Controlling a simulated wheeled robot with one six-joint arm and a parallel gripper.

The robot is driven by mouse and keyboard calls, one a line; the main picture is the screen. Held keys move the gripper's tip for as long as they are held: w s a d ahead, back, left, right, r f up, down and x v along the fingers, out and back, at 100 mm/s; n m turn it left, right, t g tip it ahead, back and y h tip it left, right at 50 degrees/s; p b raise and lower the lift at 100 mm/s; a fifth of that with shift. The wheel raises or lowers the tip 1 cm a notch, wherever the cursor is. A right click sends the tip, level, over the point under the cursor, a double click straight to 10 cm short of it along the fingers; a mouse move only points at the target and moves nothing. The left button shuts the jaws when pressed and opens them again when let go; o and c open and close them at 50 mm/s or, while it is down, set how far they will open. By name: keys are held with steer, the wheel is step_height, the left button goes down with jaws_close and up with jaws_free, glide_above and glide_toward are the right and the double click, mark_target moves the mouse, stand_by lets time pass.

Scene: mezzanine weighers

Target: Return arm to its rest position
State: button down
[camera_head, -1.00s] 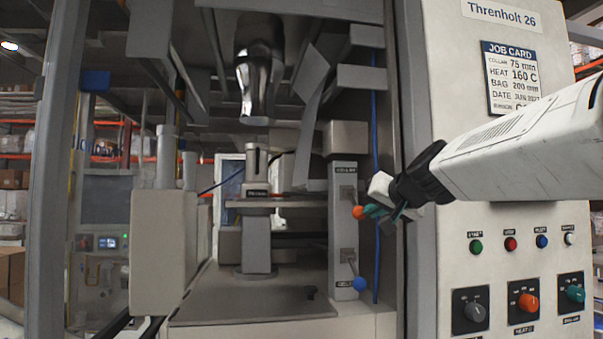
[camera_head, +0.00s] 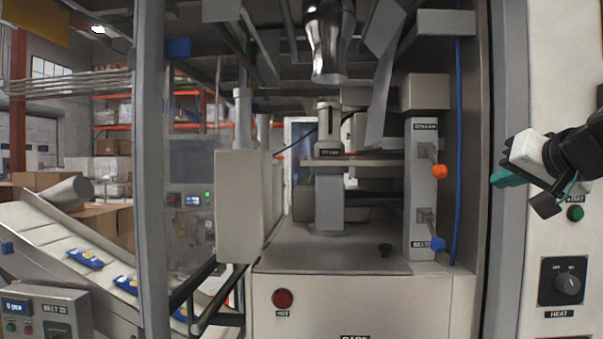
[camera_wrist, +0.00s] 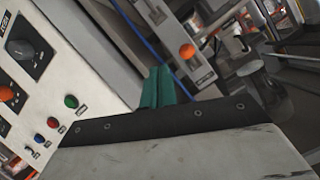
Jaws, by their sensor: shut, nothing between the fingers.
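My gripper (camera_head: 507,179) is at the right of the head view, with its green fingers together and nothing between them. It is in front of the machine's right frame post, beside the control panel (camera_head: 562,100). In the wrist view the green fingers (camera_wrist: 158,88) point toward the machine's opening. The orange-knobbed lever (camera_head: 439,171) and the blue-knobbed lever (camera_head: 437,243) are left of my gripper in the head view, and it looks clear of both. The orange knob also shows in the wrist view (camera_wrist: 187,51).
The panel has a green button (camera_head: 575,213) and a heat dial (camera_head: 568,283) below my gripper. A red button (camera_head: 283,299) is on the machine's front. A sloped conveyor (camera_head: 60,235) carries blue-and-yellow bags (camera_head: 86,258) at left. The grey left post (camera_head: 152,120) stands between.

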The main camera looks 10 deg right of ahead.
steer(key=shift+a, duration=0.1)
steer(key=s+a+f+n+g, duration=0.2)
steer(key=s+a+f+g, duration=0.2)
steer(key=f, duration=0.5)
steer(key=s+a+f+n+g, duration=0.2)
steer(key=s+a+f+g, duration=0.2)
steer(key=s+f, duration=0.4)
steer(key=s+a+f+n+g+y, duration=0.1)
steer(key=s+a+f+g, duration=0.4)
steer(key=f, duration=0.7)
steer(key=shift+s+a+n, duration=0.3)
steer(key=shift+s+n, duration=0.5)
steer(key=shift+s, duration=0.3)
steer(key=shift+d+f, duration=0.1)
